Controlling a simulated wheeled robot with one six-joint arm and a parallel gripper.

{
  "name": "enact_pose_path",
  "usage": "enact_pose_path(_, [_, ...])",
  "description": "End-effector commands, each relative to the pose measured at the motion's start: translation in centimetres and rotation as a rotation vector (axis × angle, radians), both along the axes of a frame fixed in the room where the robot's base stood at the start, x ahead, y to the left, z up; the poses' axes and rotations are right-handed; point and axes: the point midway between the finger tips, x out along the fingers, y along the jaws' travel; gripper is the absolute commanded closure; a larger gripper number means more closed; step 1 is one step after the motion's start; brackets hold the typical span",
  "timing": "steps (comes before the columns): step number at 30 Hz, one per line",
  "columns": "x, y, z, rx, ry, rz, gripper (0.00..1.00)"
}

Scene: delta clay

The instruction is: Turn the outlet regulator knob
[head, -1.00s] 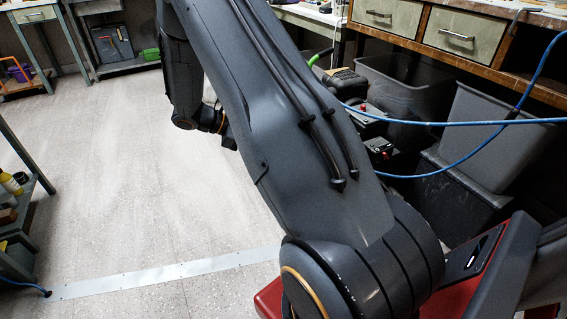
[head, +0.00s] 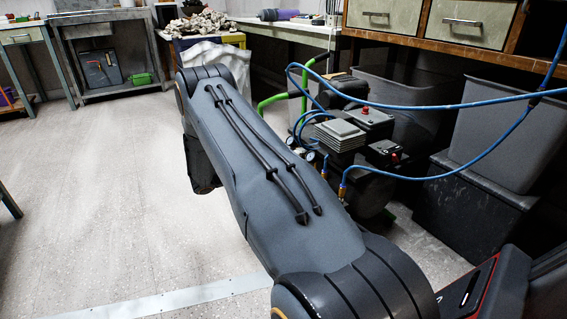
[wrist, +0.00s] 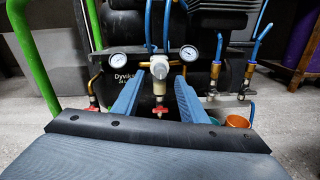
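The compressor (head: 350,125) stands in front of the bins in the head view, with two small gauges (head: 300,148) on its near side. In the wrist view a pale regulator unit (wrist: 159,72) stands between a left gauge (wrist: 117,60) and a right gauge (wrist: 188,53), with brass fittings beside it. I cannot tell for sure which part is the outlet knob. My gripper (wrist: 159,80) is open, its two blue fingers apart on either side of the unit's lower part, and seems empty. Contact is not clear. My arm hides the gripper in the head view.
Blue hoses (head: 430,104) loop right of the compressor. A green bar (wrist: 32,50) rises at left. Grey bins (head: 500,135) stand at right. Floor at left is clear.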

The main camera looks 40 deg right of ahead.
Motion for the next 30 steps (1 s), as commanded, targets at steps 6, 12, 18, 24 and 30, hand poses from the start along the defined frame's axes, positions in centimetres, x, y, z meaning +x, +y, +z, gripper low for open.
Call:
enact_pose_path(6, [-1.0, -3.2, -0.2, 0.001, -0.001, -0.003, 0.61])
enact_pose_path(12, [-1.4, -4.6, -0.1, 0.002, 0.0, -0.002, 0.61])
enact_pose_path(18, [-1.5, -4.8, -0.1, 0.002, -0.001, -0.001, 0.61])
enact_pose_path(24, [-1.5, -4.8, -0.1, 0.002, -0.001, -0.001, 0.8])
enact_pose_path(30, [-1.5, -4.8, -0.1, 0.002, 0.0, -0.001, 1.0])
